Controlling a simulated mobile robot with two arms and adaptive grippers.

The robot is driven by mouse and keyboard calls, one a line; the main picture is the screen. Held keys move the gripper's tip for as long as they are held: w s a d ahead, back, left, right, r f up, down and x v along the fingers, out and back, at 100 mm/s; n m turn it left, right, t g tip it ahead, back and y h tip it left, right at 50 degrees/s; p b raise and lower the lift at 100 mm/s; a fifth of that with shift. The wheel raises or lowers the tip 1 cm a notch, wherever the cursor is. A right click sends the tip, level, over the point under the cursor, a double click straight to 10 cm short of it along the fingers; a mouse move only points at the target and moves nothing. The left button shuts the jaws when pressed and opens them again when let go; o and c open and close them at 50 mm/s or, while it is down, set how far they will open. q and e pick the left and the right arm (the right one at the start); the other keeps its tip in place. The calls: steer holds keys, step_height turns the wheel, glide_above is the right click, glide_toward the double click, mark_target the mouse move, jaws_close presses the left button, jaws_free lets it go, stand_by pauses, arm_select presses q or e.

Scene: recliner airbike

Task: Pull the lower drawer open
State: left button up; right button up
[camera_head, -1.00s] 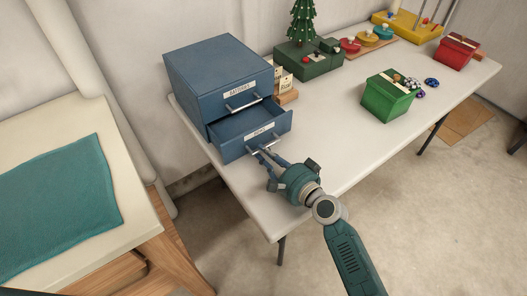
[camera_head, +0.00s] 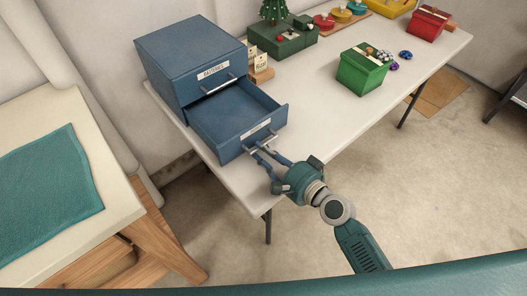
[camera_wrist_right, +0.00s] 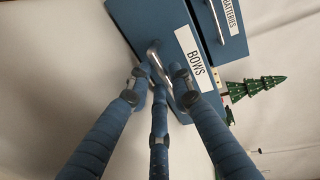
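The blue two-drawer cabinet (camera_head: 190,50) stands at the left end of the white table. Its lower drawer (camera_head: 236,146) is pulled well out, and the part of its inside that I see looks empty. In the right wrist view this drawer's label (camera_wrist_right: 196,58) reads BOWS. The upper drawer, with its label (camera_head: 213,71), is closed. My right gripper (camera_head: 260,150) is at the front of the lower drawer. In the wrist view its fingers are closed around the metal handle (camera_wrist_right: 154,54). My left gripper is not in view.
The white table (camera_head: 315,100) also carries a green box (camera_head: 361,75), a red box (camera_head: 427,24), bows (camera_head: 393,66) and a small tree (camera_head: 275,10). A wooden bench with a teal mat (camera_head: 45,195) stands at the left. Floor in front of the table is clear.

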steer(key=shift+o, duration=0.8)
steer(key=v, duration=1.2)
